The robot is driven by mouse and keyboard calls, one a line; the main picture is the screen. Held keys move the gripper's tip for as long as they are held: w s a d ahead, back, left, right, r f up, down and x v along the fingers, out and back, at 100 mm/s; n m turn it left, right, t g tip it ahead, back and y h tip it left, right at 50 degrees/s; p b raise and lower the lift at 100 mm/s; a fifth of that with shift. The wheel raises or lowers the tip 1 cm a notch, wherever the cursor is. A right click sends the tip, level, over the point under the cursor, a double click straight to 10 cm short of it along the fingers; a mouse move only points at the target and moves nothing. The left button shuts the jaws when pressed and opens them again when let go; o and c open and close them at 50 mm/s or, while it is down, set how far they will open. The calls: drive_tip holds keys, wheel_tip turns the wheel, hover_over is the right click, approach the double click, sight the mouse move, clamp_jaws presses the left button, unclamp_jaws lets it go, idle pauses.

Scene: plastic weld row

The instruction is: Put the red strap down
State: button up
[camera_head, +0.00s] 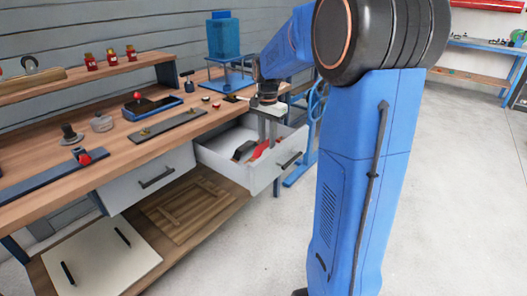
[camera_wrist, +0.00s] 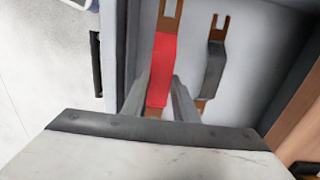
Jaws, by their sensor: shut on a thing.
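The red strap (camera_wrist: 161,70) has a red middle and copper-brown forked ends. In the wrist view it lies lengthwise between the two fingers of my gripper (camera_wrist: 170,95), which is shut on it. In the head view my gripper (camera_head: 267,138) reaches down into an open white drawer (camera_head: 233,172), and the red strap (camera_head: 261,150) shows at the fingertips inside it. I cannot tell whether the strap touches the drawer floor. A dark grey strap (camera_wrist: 213,70) with copper-brown ends lies beside it in the drawer, to its right in the wrist view.
The drawer's walls stand close around my gripper. The wooden workbench (camera_head: 112,138) above holds a flat dark bar (camera_head: 168,124), a blue tray (camera_head: 152,106) with a red knob, and a blue press (camera_head: 225,45). A shut drawer (camera_head: 148,178) is to the left. Open floor lies right.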

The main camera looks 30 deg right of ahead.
drive_tip(key=shift+f, duration=2.4)
drive_tip(key=o, duration=1.1)
drive_tip(key=shift+f, duration=0.1)
